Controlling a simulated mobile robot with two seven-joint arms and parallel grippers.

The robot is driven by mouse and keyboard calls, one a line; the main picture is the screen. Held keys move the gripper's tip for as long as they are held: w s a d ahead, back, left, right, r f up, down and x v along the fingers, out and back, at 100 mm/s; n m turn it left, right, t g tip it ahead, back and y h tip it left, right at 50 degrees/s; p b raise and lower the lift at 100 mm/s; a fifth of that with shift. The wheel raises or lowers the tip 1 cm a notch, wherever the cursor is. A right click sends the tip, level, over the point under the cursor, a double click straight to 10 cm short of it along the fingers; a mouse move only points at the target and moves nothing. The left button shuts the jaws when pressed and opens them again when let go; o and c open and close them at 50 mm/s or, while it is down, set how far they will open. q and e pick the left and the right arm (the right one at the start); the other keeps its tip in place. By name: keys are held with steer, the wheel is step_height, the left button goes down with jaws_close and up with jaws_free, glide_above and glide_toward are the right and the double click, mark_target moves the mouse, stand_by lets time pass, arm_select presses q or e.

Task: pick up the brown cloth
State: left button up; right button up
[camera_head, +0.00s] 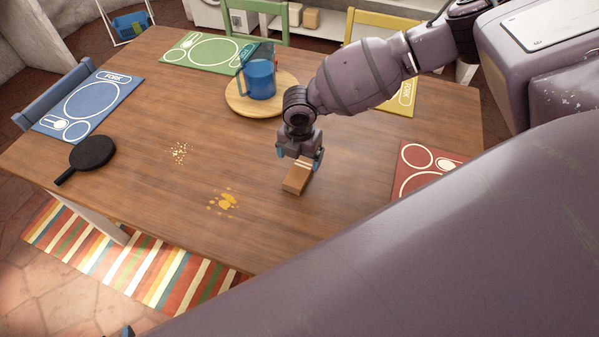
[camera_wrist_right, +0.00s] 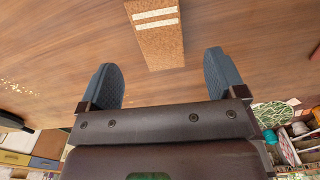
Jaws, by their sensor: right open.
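The brown cloth (camera_head: 297,178) is a folded, block-like bundle with pale stripes, lying on the wooden table. It also shows in the right wrist view (camera_wrist_right: 158,42), at the top middle, beyond the fingertips. My right gripper (camera_head: 301,158) is open, just above and behind the cloth in the head view. In the wrist view its two blue fingers (camera_wrist_right: 160,62) are wide apart with nothing between them. Whether they touch the cloth I cannot tell. A small blue and dark piece at the bottom edge of the head view looks like my left gripper (camera_head: 127,331); its jaws are mostly hidden.
A blue pitcher (camera_head: 260,79) stands on a round wooden board (camera_head: 238,103) behind my right gripper. Crumbs (camera_head: 180,152), a yellow spill (camera_head: 224,202) and a black pan-like object (camera_head: 92,151) lie left. A red placemat (camera_head: 409,179) lies right. The table is clear around the cloth.

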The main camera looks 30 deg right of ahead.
mark_target(300, 171)
steer(key=shift+f, duration=3.55)
steer(key=shift+c, duration=0.4)
steer(key=c, duration=0.9)
steer(key=shift+r, duration=0.1)
step_height(300, 171, up, 20)
steer(key=shift+f+p, duration=0.1)
steer(key=shift+p, duration=0.7)
